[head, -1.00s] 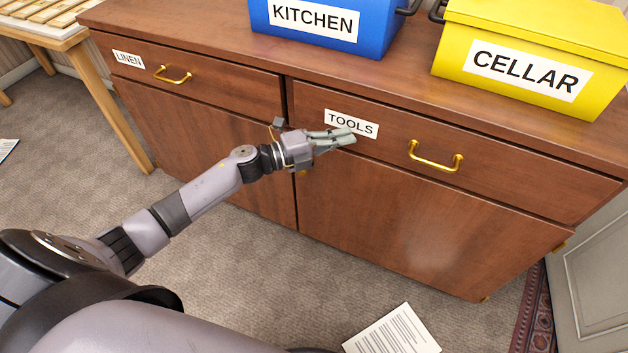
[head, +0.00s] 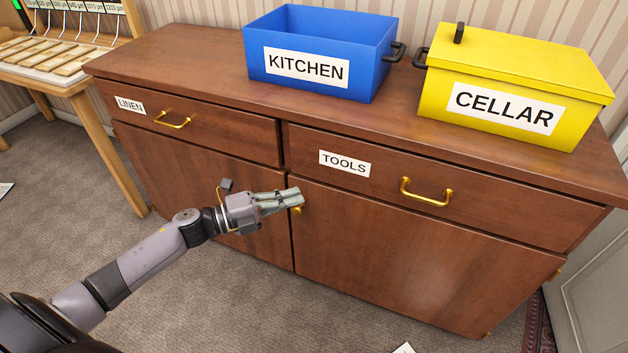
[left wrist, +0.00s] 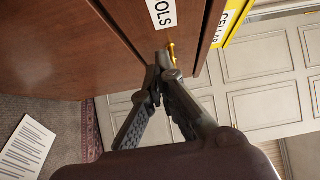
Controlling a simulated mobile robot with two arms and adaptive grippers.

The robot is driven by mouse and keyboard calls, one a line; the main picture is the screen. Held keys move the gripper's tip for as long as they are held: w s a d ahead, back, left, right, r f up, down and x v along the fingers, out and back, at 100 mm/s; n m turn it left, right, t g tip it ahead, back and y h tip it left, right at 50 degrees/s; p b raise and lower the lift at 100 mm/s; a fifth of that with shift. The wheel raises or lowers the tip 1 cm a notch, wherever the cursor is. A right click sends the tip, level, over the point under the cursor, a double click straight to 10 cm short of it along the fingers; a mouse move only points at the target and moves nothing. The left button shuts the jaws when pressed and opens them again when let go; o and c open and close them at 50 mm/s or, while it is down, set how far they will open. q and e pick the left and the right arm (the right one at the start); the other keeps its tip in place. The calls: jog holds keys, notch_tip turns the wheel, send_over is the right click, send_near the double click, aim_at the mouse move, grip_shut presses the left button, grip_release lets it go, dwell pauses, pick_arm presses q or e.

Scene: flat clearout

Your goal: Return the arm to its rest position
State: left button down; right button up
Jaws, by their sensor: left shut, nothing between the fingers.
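My left gripper (head: 292,199) is shut and empty. In the head view it hangs in front of the wooden cabinet, below the TOOLS label, over the upper part of the lower doors. Its arm comes in from the lower left. In the left wrist view its fingers (left wrist: 155,75) meet at the tips, with the cabinet front behind them. I cannot tell from the frames how close the tips are to the cabinet. My right gripper is in neither view.
The cabinet (head: 400,245) has LINEN and TOOLS drawers, both shut. An open blue KITCHEN box (head: 345,85) and a lidded yellow CELLAR box (head: 440,95) stand on top. A wooden table (head: 125,175) is at left. Carpet in front is mostly clear; paper (left wrist: 25,150) lies there.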

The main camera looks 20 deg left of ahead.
pick_arm(q)
jog(key=s+a+f+n+t+y, duration=0.1)
jog(key=a+f+n+y, duration=0.1)
jog(key=f+n+y, duration=0.45)
jog(key=a+f+n+t+y, duration=0.15)
jog(key=f+n+y, duration=0.25)
jog(key=f+n, duration=0.45)
jog(key=s+f+n+g+y, duration=0.4)
jog(key=s+f, duration=0.3)
jog(key=f, duration=0.5)
jog(key=s+d+f+n+g+h, duration=0.1)
jog(key=s+d+f+n+g, duration=0.25)
jog(key=s+f, duration=0.4)
jog(key=s+d+f+n+g+h, duration=0.15)
jog(key=s+d+f+g, duration=0.3)
jog(key=s, duration=0.65)
jog(key=s+a+r+g+p, duration=0.1)
jog(key=s+a+g+p, duration=0.1)
jog(key=s+p, duration=1.4)
jog(key=shift+s+n+y, duration=0.3)
jog(key=shift+s+y, duration=0.1)
jog(key=shift+s, duration=0.4)
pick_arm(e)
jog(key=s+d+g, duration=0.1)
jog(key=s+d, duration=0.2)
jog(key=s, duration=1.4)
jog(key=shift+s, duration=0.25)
